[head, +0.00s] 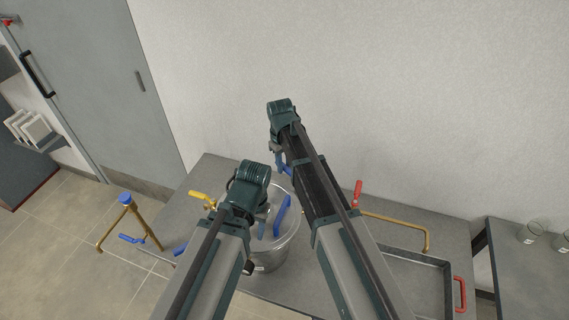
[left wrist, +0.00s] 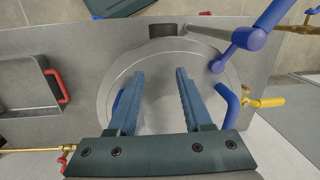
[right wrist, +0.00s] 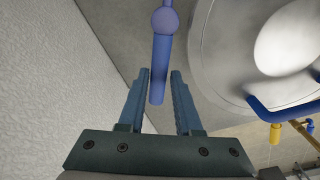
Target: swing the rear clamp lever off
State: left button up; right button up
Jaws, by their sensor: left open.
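The round metal vessel lid (left wrist: 160,60) lies below my left gripper (left wrist: 160,74), which is open and empty above it. In the right wrist view, the rear clamp lever (right wrist: 160,50), a blue bar with a ball joint, points down between the fingers of my right gripper (right wrist: 160,74). Those fingers are spread, one on each side of its free end, with small gaps showing. In the head view my right arm hides most of this lever. A blue lid handle (head: 282,215) shows between my arms. Another blue lever (left wrist: 250,40) stands at the lid's far right in the left wrist view.
A yellow valve handle (head: 202,195) is left of the vessel (head: 275,256). A red valve handle (head: 357,193) and brass pipe (head: 400,221) are right of it. A tray with a red handle (head: 460,293) lies at the right. The white wall (right wrist: 50,90) is close beside my right gripper.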

jog(key=o, duration=0.3)
pick_arm(q)
jog(key=shift+r, duration=0.15)
pick_arm(e)
jog(key=shift+r, duration=0.15)
pick_arm(q)
notch_tip(320, 180, up, 14)
jog(key=p, duration=1.3)
jog(key=shift+f+p, duration=0.25)
jog(key=shift+p, duration=0.15)
pick_arm(e)
notch_tip(320, 180, up, 14)
jog(key=shift+s+a+f, duration=0.25)
jog(key=shift+a, duration=0.1)
